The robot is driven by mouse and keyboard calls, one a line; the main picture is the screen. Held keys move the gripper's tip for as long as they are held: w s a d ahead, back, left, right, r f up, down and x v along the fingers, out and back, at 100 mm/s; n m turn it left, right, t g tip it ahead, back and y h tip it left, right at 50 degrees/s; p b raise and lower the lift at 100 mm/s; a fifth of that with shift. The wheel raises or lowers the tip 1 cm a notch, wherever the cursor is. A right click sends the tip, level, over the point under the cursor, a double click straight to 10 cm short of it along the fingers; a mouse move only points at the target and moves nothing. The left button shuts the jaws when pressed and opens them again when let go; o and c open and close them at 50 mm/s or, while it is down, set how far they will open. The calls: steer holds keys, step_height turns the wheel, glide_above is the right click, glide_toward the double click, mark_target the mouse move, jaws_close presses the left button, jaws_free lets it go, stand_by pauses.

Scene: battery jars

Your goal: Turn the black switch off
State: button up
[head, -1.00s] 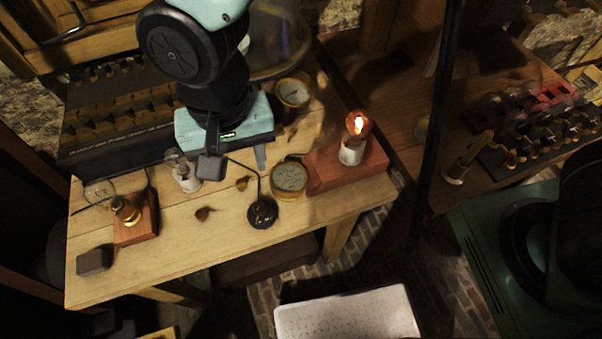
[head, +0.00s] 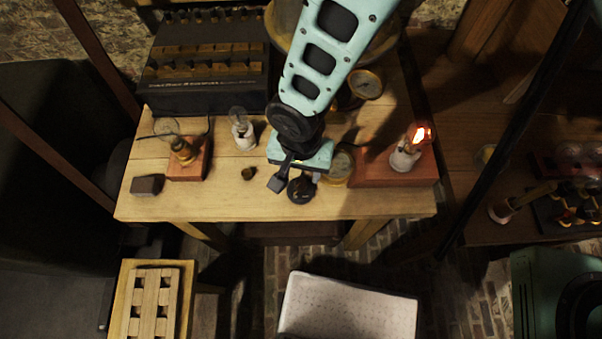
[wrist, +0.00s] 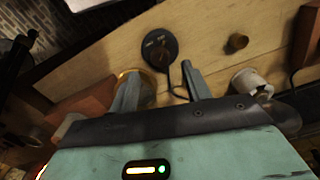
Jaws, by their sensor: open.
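The black switch (head: 301,190) is a round black disc near the front edge of the wooden table. In the wrist view the switch (wrist: 159,46) shows a raised middle part and small pale marks, and a thin cable runs from it. My gripper (head: 290,179) is over the table at the switch, partly covering it in the head view. In the wrist view my gripper (wrist: 160,80) is open and empty, with the switch beyond the gap between its fingertips. I cannot tell whether a fingertip touches it. A bulb (head: 420,134) glows on a red-brown wooden block (head: 398,172).
A brass-rimmed gauge (head: 341,168) sits just right of the gripper. A small brown knob (head: 248,173), an unlit bulb in a white socket (head: 243,135) and another lamp base (head: 184,153) stand left. A black box (head: 205,98) fills the table's back left.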

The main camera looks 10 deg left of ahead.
mark_target(301, 182)
steer(key=shift+f+p, duration=0.4)
steer(key=shift+f, duration=2.05)
steer(key=c, duration=1)
